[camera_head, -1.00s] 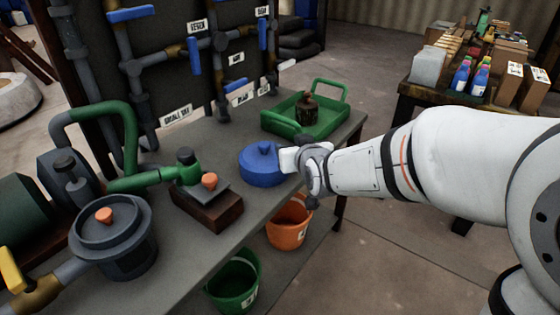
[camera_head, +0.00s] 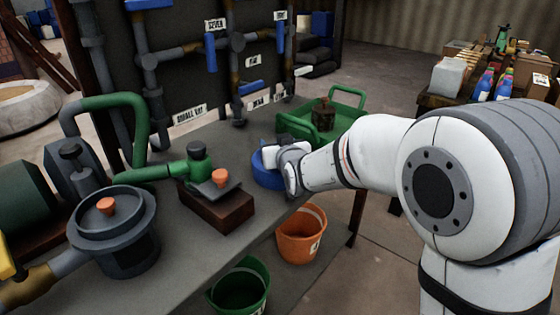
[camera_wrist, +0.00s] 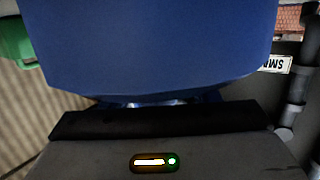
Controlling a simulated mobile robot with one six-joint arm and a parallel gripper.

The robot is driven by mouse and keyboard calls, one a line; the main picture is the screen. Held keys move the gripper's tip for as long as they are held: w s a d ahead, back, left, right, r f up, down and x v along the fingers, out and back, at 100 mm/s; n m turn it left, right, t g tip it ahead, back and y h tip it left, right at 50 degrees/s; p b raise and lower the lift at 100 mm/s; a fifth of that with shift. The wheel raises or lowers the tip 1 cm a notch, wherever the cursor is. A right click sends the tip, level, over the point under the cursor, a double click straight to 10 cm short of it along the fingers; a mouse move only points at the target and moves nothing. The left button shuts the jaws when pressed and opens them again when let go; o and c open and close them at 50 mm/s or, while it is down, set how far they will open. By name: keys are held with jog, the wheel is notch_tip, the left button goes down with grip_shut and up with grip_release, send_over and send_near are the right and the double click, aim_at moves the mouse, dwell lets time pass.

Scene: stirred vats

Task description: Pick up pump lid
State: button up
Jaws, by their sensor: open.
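In the wrist view a blue surface (camera_wrist: 155,45), likely the same thing, fills the upper middle very close. A dark grey round vessel with an orange-knobbed lid (camera_head: 106,207) stands at the left. A smaller dark plate with an orange knob (camera_head: 219,178) sits beside the green pipe.
A green tray (camera_head: 352,128) with a brown bottle (camera_head: 323,115) stands behind my gripper. The wooden block (camera_head: 217,208) is to its left. An orange bucket (camera_head: 301,240) and a green bucket (camera_head: 240,290) are below the table. Pipes and a dark panel rise behind.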

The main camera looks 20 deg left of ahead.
jog(key=c, duration=1.1)
